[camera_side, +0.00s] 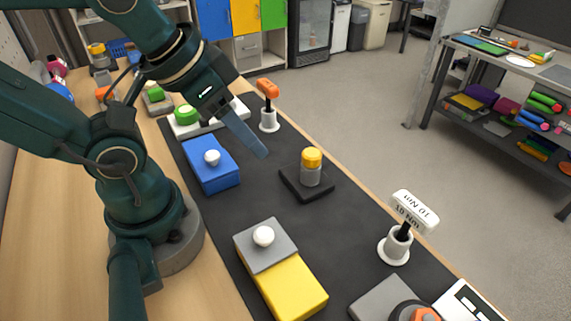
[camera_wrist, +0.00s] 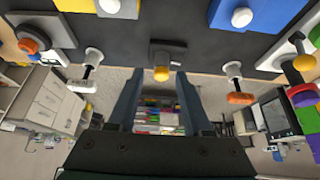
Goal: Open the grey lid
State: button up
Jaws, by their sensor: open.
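The grey lid (camera_side: 258,252) with a round white knob (camera_side: 263,236) sits on one end of the yellow box (camera_side: 290,290), in the front middle of the side view. In the wrist view, the grey lid (camera_wrist: 122,9) and its knob are at the top edge, partly cut off.
A blue box (camera_side: 210,172) with a white knob stands behind the yellow one. A yellow-capped jar (camera_side: 311,168) stands on a black base near my gripper. An orange-handled tool (camera_side: 268,105) and a white-handled tool (camera_side: 400,230) stand upright in holders along the right edge.

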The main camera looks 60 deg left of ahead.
jog(key=shift+o, duration=1.3)
jog(key=m+g, duration=0.3)
jog(key=g, duration=0.2)
send_over(264, 233)
jog(key=f, duration=0.4)
jog(key=shift+w+a, duration=0.25)
jog(key=shift+a, duration=0.05)
jog(key=shift+s+d+f+g, duration=0.2)
jog(key=shift+f+g, duration=0.05)
jog(key=shift+g, duration=0.05)
jog(key=shift+s+d+f+m, duration=0.1)
jog(key=shift+s+f+m, duration=0.05)
jog(key=shift+f+m, duration=0.15)
jog(key=shift+f, duration=2.3)
grip_shut()
